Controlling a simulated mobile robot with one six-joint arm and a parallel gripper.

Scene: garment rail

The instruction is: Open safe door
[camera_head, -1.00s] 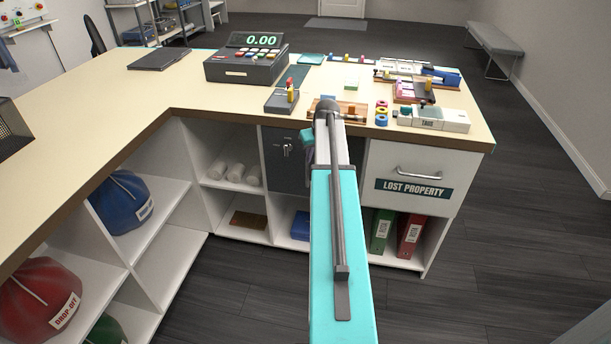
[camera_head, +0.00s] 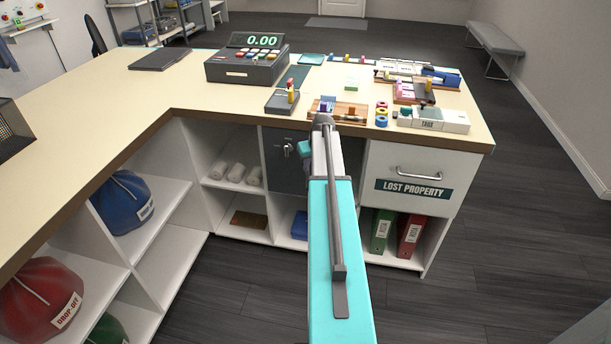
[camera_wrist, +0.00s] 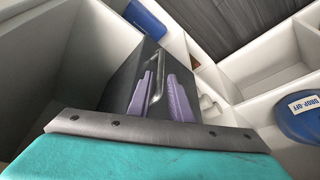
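The safe door is a dark grey panel (camera_head: 281,170) in the counter's front, left of the lost property drawer. A small metal handle or lock piece (camera_head: 287,150) shows on it. In the wrist view the dark door (camera_wrist: 122,85) is close ahead, with a silver bar handle (camera_wrist: 157,82) on it. My gripper (camera_wrist: 163,88) has two purple fingers standing apart, with the handle seen between or just beyond them. I cannot tell whether they touch it. The door looks shut. In the head view my arm covers the door's right part and the fingers are not clear.
The white lost property drawer (camera_head: 417,180) is right of the door. Open shelves hold white rolls (camera_head: 236,173), binders (camera_head: 409,233) and a blue bag (camera_head: 124,203). The countertop (camera_head: 200,100) carries a register (camera_head: 247,62) and small items. Dark floor in front is free.

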